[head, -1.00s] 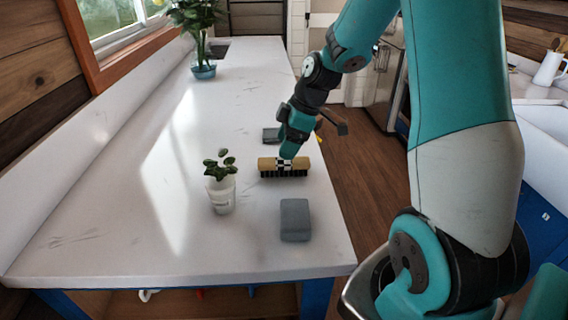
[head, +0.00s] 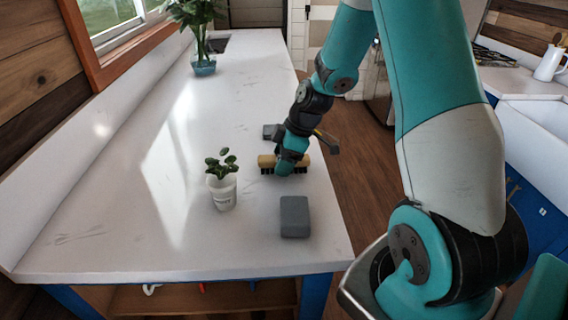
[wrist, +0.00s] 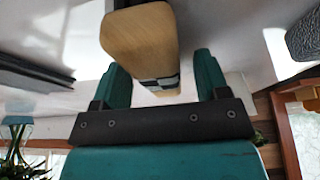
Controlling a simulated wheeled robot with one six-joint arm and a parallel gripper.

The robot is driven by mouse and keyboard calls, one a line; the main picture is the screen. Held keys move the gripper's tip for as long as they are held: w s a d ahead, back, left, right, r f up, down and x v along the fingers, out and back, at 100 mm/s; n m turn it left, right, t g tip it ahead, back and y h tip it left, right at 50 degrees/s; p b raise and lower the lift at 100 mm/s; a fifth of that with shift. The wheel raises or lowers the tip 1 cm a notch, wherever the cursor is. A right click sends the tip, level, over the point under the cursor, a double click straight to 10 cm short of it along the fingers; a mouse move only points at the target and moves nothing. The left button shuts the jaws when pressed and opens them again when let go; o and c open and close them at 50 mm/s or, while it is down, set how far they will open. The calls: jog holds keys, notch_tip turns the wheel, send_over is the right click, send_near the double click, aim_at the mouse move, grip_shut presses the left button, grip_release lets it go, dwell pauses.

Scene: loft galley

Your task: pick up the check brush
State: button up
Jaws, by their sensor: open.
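The check brush (head: 267,161) lies on the white counter, bristles down, with a tan wooden back and dark bristles. In the head view my gripper (head: 287,168) is at the brush and hides its middle. In the wrist view the brush (wrist: 141,42) shows its wooden back with a black-and-white checked band. My gripper (wrist: 160,85) is open there, with one teal finger on each side of the brush's checked part. I cannot tell whether either finger touches it.
A grey block (head: 294,217) lies in front of the brush, and another dark block (head: 269,131) lies behind it. A white potted plant (head: 222,190) stands to the left. The counter's right edge is close to the brush. A glass vase (head: 203,64) stands farther back.

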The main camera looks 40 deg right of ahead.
jog(key=shift+f, duration=0.15)
dwell(0.3)
jog(key=c, duration=1)
jog(key=shift+c, duration=0.2)
jog(key=shift+r, duration=0.3)
notch_tip(320, 180, up, 20)
jog(key=b, duration=0.2)
jog(key=shift+o, duration=0.6)
